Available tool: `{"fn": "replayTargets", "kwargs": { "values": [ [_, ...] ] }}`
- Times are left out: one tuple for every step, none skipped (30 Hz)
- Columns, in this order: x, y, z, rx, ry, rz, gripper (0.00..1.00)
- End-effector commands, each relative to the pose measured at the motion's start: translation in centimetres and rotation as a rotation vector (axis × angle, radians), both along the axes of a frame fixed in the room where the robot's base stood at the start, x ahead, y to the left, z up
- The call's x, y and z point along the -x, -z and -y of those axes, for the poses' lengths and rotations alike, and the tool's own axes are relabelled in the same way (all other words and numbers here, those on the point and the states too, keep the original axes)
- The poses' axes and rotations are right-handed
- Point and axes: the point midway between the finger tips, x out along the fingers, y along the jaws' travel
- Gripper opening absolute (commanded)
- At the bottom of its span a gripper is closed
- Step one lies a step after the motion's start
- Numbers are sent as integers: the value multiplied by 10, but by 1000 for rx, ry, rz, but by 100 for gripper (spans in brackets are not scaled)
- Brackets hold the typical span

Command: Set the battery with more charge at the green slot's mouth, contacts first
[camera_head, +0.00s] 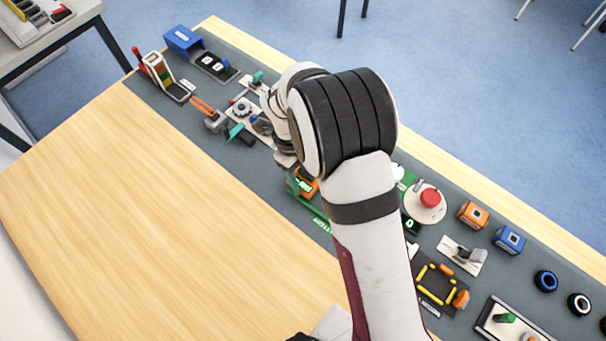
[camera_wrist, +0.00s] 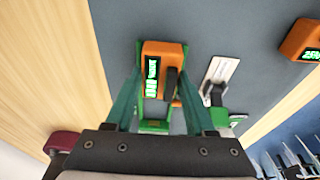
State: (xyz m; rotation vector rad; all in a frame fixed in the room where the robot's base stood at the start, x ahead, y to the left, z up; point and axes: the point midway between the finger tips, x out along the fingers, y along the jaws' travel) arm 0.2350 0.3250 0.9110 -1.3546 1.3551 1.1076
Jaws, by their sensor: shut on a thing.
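My gripper (camera_wrist: 160,76) has its teal fingers shut on an orange battery (camera_wrist: 150,52), one on each side. The battery has a green-lit bar display facing the wrist camera. Green parts of what looks like the slot (camera_wrist: 153,127) show around and below the battery. Whether the battery is touching the slot, and where its contacts are, I cannot tell. A second orange battery (camera_wrist: 301,38) with a partly cut-off green display is at the upper right of the wrist view. In the head view my arm hides most of the gripper; an orange battery (camera_head: 306,186) shows beside it.
A grey mat (camera_head: 210,125) runs along the wooden table (camera_head: 130,210). A white lever plate (camera_wrist: 220,75) is just right of the held battery. The wood in front is clear.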

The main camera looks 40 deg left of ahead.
Motion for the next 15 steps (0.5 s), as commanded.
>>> {"fn": "replayTargets", "kwargs": {
  "values": [
    [0,1,0,0,0,0,6],
    [0,1,0,0,0,0,6],
    [0,1,0,0,0,0,6],
    [0,2,0,0,0,0,6],
    [0,2,0,0,0,0,6],
    [0,2,0,0,0,0,6],
    [0,3,0,0,0,0,6],
    [0,3,0,0,0,0,6],
    [0,4,0,0,0,0,6],
    [0,4,0,-1,0,0,6],
    [0,4,0,-1,0,0,6],
    [0,5,0,-1,0,0,6],
    [0,5,0,-1,0,0,6],
    [0,6,0,-1,0,0,6],
    [0,6,0,-1,0,0,6]
  ]
}}
